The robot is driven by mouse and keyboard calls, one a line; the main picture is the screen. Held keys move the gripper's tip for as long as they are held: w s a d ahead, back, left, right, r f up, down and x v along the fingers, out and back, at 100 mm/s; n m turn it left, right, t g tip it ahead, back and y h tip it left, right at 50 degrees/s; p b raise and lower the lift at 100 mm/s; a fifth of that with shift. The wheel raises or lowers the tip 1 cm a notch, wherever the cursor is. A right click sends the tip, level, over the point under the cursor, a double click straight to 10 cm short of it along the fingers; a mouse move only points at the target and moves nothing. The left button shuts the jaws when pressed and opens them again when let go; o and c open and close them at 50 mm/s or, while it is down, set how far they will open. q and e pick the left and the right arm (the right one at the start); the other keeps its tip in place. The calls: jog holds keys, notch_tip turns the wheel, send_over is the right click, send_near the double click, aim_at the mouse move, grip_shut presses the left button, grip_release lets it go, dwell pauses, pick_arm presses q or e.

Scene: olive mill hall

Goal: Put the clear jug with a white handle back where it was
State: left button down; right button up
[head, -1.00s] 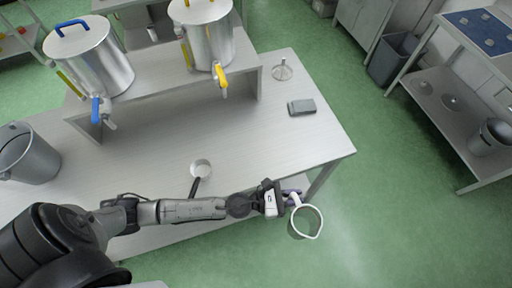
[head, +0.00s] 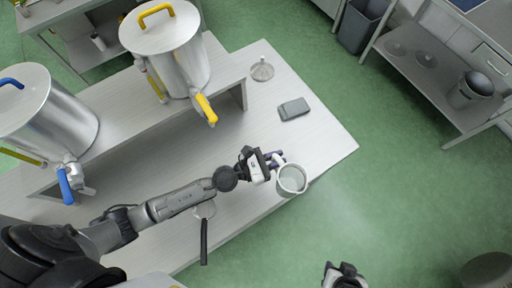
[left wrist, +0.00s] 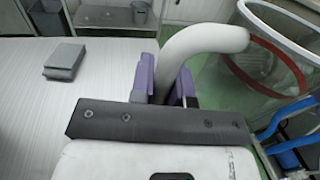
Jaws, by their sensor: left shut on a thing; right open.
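The clear jug with a white handle (head: 291,181) is at the right front edge of the steel table in the head view. My left gripper (head: 273,160) is shut on its white handle. In the left wrist view the purple fingers (left wrist: 168,82) grip the handle (left wrist: 205,42), and the clear jug body (left wrist: 268,62) with a reddish band is at the right. I cannot tell whether the jug's base touches the table. My right gripper (head: 345,272) shows at the bottom edge of the head view, open, away from the jug.
Steel drums with yellow (head: 165,50) and blue (head: 45,110) taps stand on a raised shelf. The table's right corner is clear.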

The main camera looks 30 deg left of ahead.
pick_arm(q)
jog(key=w+a+f+b, duration=0.1)
jog(key=a+f+b, duration=0.2)
jog(key=w+a+f+b, duration=0.1)
jog(key=a+f+b, duration=0.3)
jog(key=w+a+f+b, duration=0.1)
jog(key=a+f+b, duration=0.2)
jog(key=a+b, duration=0.1)
jog(key=shift+w+f, duration=0.25)
jog(key=shift+f, duration=0.4)
jog(key=shift+f+b, duration=0.15)
jog(key=shift+b, duration=0.25)
jog(key=c, duration=1.1)
grip_release()
